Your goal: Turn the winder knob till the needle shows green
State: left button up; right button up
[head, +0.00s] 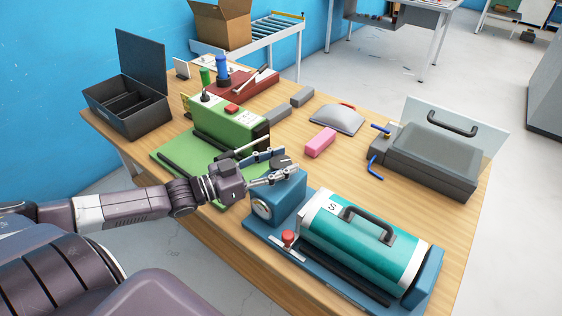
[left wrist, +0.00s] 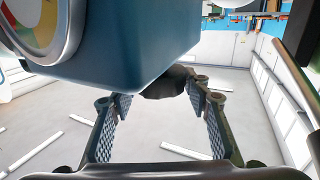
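A blue box (head: 288,198) with a round white gauge (head: 262,208) stands at the left end of a blue base. The gauge also shows, cut off, at the top left of the left wrist view (left wrist: 38,28), with coloured segments; I cannot make out its needle. A dark rounded knob (left wrist: 165,82) shows under the box's edge in the left wrist view, partly hidden by the box. My left gripper (head: 275,163) is at the box's far left side. Its two fingers (left wrist: 160,102) are apart, with the knob just beyond and between the tips; I cannot tell contact. My right gripper is not in view.
A teal cylinder (head: 365,242) with a black handle and a red knob (head: 288,238) sit on the blue base (head: 432,280). A green device (head: 228,122) on a green mat stands behind my left arm. A pink block (head: 321,142) and a grey case (head: 430,160) lie farther back.

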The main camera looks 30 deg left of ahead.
aim_at(270, 166)
pick_arm(q)
jog(key=o, duration=0.3)
jog(key=shift+v, duration=3.8)
